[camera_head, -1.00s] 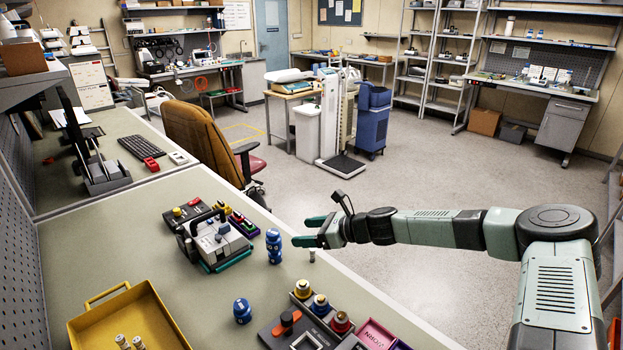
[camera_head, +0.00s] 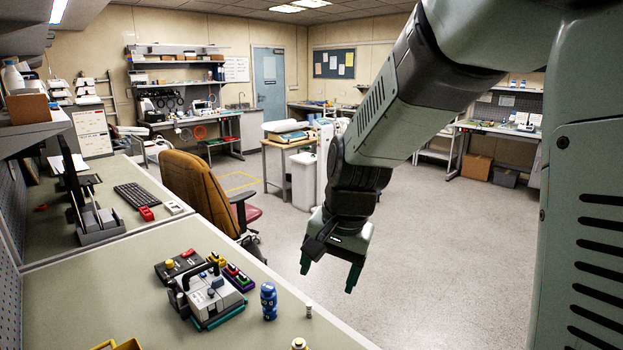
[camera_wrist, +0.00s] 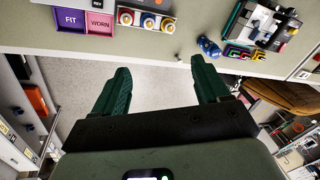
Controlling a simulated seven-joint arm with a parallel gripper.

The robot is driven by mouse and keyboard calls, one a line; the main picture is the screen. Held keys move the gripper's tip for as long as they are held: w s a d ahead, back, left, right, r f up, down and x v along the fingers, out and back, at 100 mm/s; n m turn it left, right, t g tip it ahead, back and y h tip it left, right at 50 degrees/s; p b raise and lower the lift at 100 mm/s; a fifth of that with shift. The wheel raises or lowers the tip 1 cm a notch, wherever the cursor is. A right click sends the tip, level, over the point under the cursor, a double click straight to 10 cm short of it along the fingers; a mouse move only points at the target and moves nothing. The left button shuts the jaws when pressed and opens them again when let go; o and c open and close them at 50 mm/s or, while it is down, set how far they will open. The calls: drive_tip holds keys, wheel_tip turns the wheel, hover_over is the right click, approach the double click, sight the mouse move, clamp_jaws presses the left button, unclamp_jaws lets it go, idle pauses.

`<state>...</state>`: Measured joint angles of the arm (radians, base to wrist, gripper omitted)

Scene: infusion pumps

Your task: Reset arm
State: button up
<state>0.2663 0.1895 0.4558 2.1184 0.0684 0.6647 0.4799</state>
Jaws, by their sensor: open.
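My gripper (camera_head: 328,271) hangs in the air beyond the bench's right edge, fingers pointing down. Its two green fingers stand apart with nothing between them, also in the wrist view (camera_wrist: 162,88), where bare floor shows between them. The grey infusion pump (camera_head: 210,293) sits on the bench at the left of the head view, apart from my gripper. A blue bottle-like object (camera_head: 269,301) stands beside it, and a small grey cylinder (camera_head: 308,311) stands near the bench edge.
The bench (camera_head: 95,290) runs along the left. The wrist view shows FIT (camera_wrist: 71,20) and WORN (camera_wrist: 100,21) trays and several coloured knobs (camera_wrist: 147,20). An office chair (camera_head: 200,190) stands behind the bench. The floor (camera_head: 430,240) around my gripper is clear.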

drive_tip(key=s+d+r+n+t+h, duration=0.1)
drive_tip(key=s+d+r+n, duration=0.1)
drive_tip(key=s+r, duration=0.4)
drive_tip(key=s+d+r+n+t, duration=0.2)
drive_tip(key=s+d+r, duration=0.3)
drive_tip(key=s, duration=0.8)
drive_tip(key=shift+d+r+n+t+h, duration=0.3)
drive_tip(key=shift+r+h, duration=0.1)
drive_tip(key=shift+r, duration=0.4)
